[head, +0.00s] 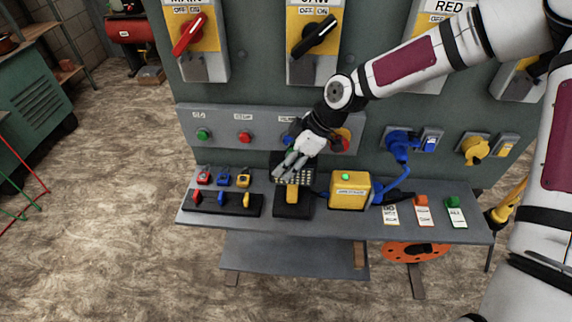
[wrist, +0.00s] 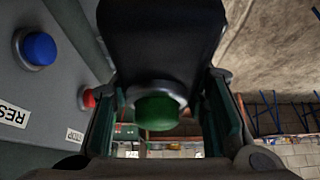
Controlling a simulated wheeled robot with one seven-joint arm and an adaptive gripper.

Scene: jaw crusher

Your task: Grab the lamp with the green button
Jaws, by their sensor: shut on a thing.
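A dark lamp (wrist: 160,45) with a round green button (wrist: 157,111) on its end fills the middle of the wrist view. My gripper (head: 293,161) is shut on it, with one finger on each side of the button end. In the head view, a dotted light panel (head: 294,176), apparently the lamp's face, shows just below my fingers. It is over a black stand (head: 293,210) with a yellow part on the front. I cannot tell whether the lamp touches the stand. My fingers hide part of the lamp's upper end.
A yellow box (head: 349,191) with a green top button stands right of the stand. Close behind is the button panel, with a blue button (wrist: 38,48) and a red button (wrist: 87,98). Blue plug (head: 400,145) at right.

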